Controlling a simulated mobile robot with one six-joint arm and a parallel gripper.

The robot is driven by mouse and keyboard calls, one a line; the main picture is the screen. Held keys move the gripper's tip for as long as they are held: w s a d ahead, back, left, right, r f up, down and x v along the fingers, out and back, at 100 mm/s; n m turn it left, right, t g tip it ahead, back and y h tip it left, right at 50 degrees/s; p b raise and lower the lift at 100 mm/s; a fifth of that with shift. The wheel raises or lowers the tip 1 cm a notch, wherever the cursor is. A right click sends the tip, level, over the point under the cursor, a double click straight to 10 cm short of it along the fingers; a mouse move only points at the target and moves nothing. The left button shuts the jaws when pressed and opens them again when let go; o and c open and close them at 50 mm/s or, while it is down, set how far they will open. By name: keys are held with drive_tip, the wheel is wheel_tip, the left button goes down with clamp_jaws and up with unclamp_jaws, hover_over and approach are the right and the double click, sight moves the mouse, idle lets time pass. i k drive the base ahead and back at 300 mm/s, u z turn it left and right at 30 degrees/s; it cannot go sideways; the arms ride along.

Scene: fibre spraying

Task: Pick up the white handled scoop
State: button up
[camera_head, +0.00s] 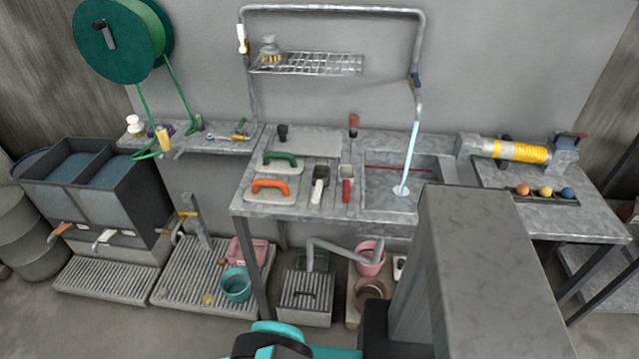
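A small scoop with a dark head and a pale, whitish handle (317,196) lies on the grey workbench (300,210), near its front edge. Its handle points towards the front. Just to its right, apart from it, lies a similar tool with a pale head and a red handle (347,190). To its left are a float with an orange handle (270,185) and one with a green handle (280,158). I cannot make out my gripper's fingers in this view, and nothing is seen touching the scoop.
A sink (398,203) with a stream of water is right of the tools. A tall grey block (478,270) in the foreground hides part of the bench's right side. A pipe frame with a wire shelf (310,65) rises behind. Buckets and grates stand on the floor below.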

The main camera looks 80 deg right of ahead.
sight(321, 174)
drive_tip(key=k, duration=2.45)
drive_tip(key=u, duration=0.5)
drive_tip(key=i, duration=0.95)
